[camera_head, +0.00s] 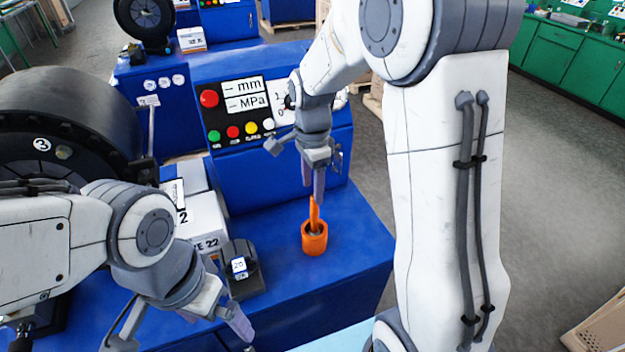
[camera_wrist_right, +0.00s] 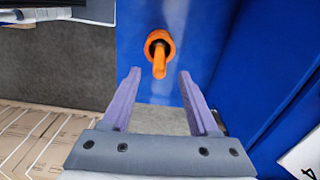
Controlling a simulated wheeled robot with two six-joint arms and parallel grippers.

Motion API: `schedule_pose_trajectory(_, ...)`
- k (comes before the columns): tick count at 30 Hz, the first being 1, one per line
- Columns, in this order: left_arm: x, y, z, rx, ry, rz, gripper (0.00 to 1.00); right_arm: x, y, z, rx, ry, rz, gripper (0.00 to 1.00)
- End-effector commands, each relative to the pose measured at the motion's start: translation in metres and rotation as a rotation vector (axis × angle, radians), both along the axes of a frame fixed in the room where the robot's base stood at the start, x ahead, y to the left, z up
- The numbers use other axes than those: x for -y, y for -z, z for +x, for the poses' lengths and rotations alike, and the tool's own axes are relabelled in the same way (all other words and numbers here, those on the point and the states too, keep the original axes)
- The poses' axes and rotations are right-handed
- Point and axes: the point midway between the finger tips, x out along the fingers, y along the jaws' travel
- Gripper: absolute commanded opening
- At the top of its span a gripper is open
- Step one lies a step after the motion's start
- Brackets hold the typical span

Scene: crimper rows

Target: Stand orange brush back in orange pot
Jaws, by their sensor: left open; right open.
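The orange pot (camera_head: 315,242) stands upright on the blue bench top. The orange brush (camera_head: 314,213) stands in it, its handle sticking up out of the opening. In the right wrist view the pot (camera_wrist_right: 152,40) and the brush (camera_wrist_right: 159,64) lie just beyond the fingertips, roughly midway between them. My right gripper (camera_head: 313,180) is open and empty, above and slightly behind the brush in the head view; it also shows in the right wrist view (camera_wrist_right: 160,78). My left gripper (camera_head: 185,340) is open at the bench's front left, away from the pot; its fingertips are partly cut off.
A small dark block with a white label (camera_head: 243,268) stands left of the pot, beside white boxes (camera_head: 203,222). A control panel (camera_head: 240,108) rises behind. Bench top right of the pot is clear up to its edge.

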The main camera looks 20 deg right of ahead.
Motion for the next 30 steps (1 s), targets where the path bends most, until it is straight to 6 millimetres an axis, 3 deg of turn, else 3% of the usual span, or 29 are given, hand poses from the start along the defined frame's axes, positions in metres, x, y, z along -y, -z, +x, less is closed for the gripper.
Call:
schedule_pose_trajectory(6,0.0,0.004,0.0,0.0,0.0,0.0,1.0,0.0,-0.023,0.0,0.001,0.0,0.0,0.61)
schedule_pose_trajectory(23,0.0,0.003,0.0,0.0,0.0,0.0,1.0,-0.003,-0.026,-0.002,-0.001,-0.018,0.001,0.61)
schedule_pose_trajectory(26,0.0,0.003,0.0,0.0,0.0,0.0,1.0,-0.02,-0.029,-0.013,0.004,-0.141,0.006,0.61)
schedule_pose_trajectory(30,0.0,0.003,0.0,0.0,0.0,0.0,1.0,-0.067,-0.038,-0.055,0.018,-0.558,0.02,0.61)
